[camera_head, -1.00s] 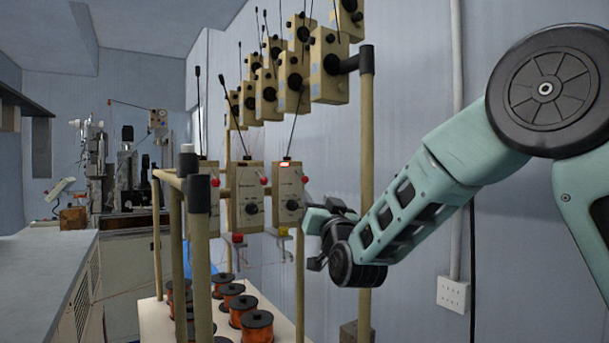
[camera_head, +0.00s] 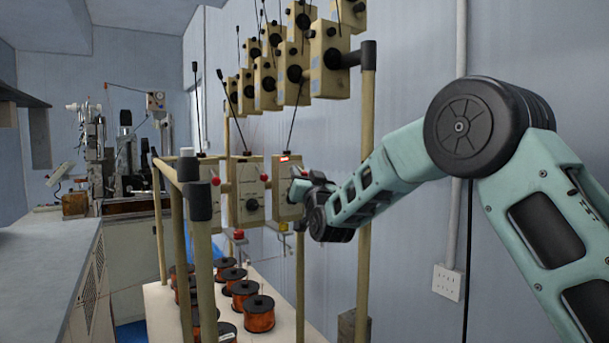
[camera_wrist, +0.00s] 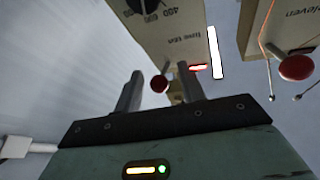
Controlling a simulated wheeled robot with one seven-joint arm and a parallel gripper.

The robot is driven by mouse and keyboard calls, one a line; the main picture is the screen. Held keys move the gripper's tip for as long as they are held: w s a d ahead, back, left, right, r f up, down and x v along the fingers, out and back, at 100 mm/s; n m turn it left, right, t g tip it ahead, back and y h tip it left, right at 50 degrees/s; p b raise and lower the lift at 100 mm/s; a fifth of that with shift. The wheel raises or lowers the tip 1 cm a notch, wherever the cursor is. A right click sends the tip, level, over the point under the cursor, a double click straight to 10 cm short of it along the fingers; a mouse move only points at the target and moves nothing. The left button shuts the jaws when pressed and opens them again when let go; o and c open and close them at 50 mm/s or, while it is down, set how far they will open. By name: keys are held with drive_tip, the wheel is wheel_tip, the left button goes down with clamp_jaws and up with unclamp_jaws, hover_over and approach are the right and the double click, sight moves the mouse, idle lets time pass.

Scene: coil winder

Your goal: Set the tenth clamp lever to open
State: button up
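The wrist view shows a beige tension box (camera_wrist: 185,30) with a dial and lettering that seems to end in "ten". Its clamp lever shows as a red ball (camera_wrist: 160,84) at the box's near edge. My gripper (camera_wrist: 160,80) is open, its two fingers on either side of the ball in this view; contact cannot be told. In the head view my gripper (camera_head: 299,184) is at the right side of a beige box (camera_head: 285,200) with a lit red display (camera_head: 285,158). The gripper hides that box's lever there.
A box marked "eleven" (camera_wrist: 285,20) with its own red ball (camera_wrist: 296,67) is close on the right in the wrist view. More boxes (camera_head: 250,190) stand to the left on the rack. Copper spools (camera_head: 259,315) stand on the shelf below. A rack post (camera_head: 366,200) is beside my arm.

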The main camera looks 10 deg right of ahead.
clamp_jaws()
drive_tip(key=shift+r, duration=0.15)
drive_tip(key=r+g+p, duration=0.1)
drive_tip(key=p, duration=0.1)
drive_tip(key=r+n+g+p, duration=0.1)
drive_tip(key=g, duration=0.1)
drive_tip(key=shift+s+p, duration=0.25)
drive_tip(key=shift+p, duration=0.1)
drive_tip(key=r+g+p, duration=0.1)
drive_tip(key=p, duration=0.3)
drive_tip(key=r+n+g+p, duration=0.1)
drive_tip(key=g+p, duration=0.1)
drive_tip(key=p, duration=0.1)
drive_tip(key=shift+g+p, duration=0.3)
drive_tip(key=shift+p, duration=0.05)
drive_tip(key=g+p, duration=0.1)
drive_tip(key=p, duration=0.2)
drive_tip(key=g+p, duration=0.1)
drive_tip(key=p, duration=0.1)
drive_tip(key=shift+w+r+p, duration=0.15)
drive_tip(key=shift+r+p, duration=0.15)
drive_tip(key=shift+p, duration=0.1)
drive_tip(key=shift+w+n+g+p, duration=0.1)
drive_tip(key=shift+n+g+p, duration=0.25)
drive_tip(key=shift+p, duration=0.9)
drive_tip(key=shift+f+g+p, duration=0.15)
drive_tip(key=shift+g+p, duration=0.1)
drive_tip(key=shift+p, duration=0.15)
